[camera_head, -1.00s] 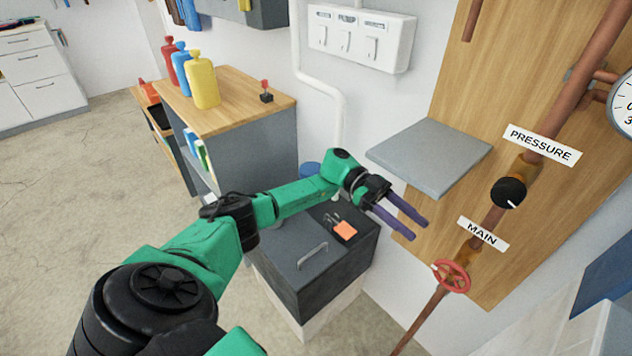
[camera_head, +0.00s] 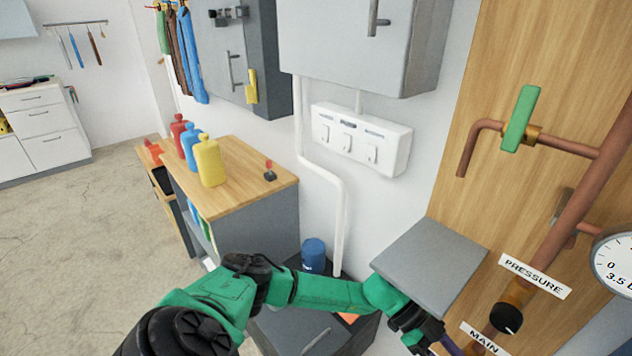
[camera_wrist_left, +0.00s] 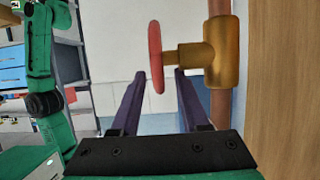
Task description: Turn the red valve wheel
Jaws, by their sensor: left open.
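The red valve wheel (camera_wrist_left: 155,57) shows edge-on in the left wrist view, on a brass valve body (camera_wrist_left: 222,54) on a copper pipe. The wheel is out of the head view now. My left gripper (camera_wrist_left: 158,75) is open, its two purple fingers pointing at the wheel and stem, with the wheel in line between the fingertips. Whether the fingers touch the wheel cannot be told. In the head view my left gripper (camera_head: 445,345) is at the bottom edge, mostly cut off below the grey shelf. My right gripper is not in view.
A grey shelf (camera_head: 430,262) juts out just above my left wrist. A MAIN label (camera_head: 484,338), a black knob (camera_head: 506,318), a PRESSURE label (camera_head: 535,276), a gauge (camera_head: 615,265) and a green lever (camera_head: 520,118) are on the wooden panel. A dark cabinet (camera_head: 290,325) stands below my arm.

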